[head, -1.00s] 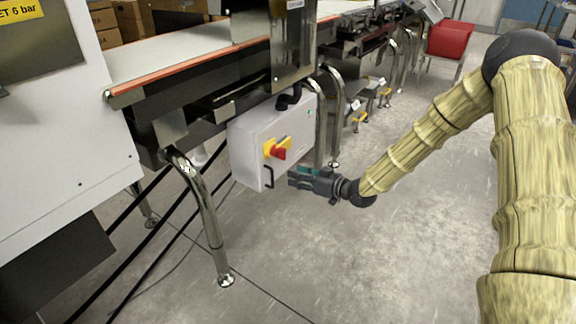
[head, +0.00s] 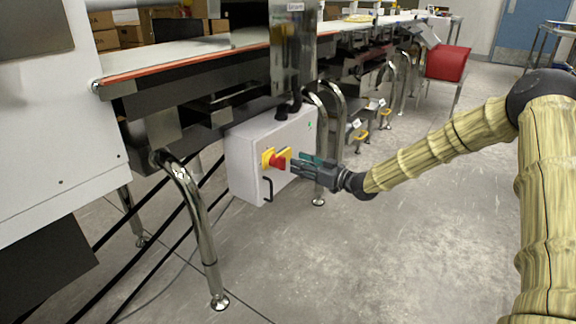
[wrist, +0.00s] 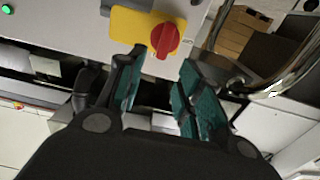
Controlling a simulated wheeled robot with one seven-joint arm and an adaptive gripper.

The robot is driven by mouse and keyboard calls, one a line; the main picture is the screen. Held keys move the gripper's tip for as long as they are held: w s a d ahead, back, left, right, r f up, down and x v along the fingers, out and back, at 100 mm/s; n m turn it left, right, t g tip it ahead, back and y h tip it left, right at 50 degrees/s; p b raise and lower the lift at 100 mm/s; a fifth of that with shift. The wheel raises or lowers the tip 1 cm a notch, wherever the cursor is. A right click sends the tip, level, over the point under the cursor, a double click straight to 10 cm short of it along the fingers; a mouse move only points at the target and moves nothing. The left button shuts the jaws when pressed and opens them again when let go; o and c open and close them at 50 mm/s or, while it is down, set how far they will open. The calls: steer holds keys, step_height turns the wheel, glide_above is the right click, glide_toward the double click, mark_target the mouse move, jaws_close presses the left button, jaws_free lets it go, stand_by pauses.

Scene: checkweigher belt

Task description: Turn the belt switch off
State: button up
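The belt switch is a red knob (head: 278,162) on a yellow plate (head: 267,159), on the front of a white control box (head: 246,172) under the conveyor. In the wrist view the red knob (wrist: 164,41) and yellow plate (wrist: 130,24) lie just beyond my fingertips, toward the top. My gripper (head: 297,165) is close to the right of the knob in the head view. In the wrist view my gripper (wrist: 158,75) is open, with a clear gap between its teal-padded fingers and nothing in it. I cannot tell whether a finger touches the knob.
A black handle (head: 268,190) is on the box below the switch. Bent steel legs (head: 205,235) stand left and right of the box. A green light (wrist: 7,9) shows in the wrist view. A red bin (head: 447,63) stands far back right. The floor in front is clear.

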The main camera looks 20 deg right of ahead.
mark_target(285, 158)
steer(key=b+x, duration=0.1)
steer(key=x, duration=0.2)
steer(key=shift+w+a+f, duration=0.2)
steer(key=shift+w+a, duration=0.1)
steer(key=shift+w+a+r+b, duration=0.2)
steer(key=shift+w+a+b, duration=0.3)
steer(key=shift+w, duration=0.15)
jaws_close()
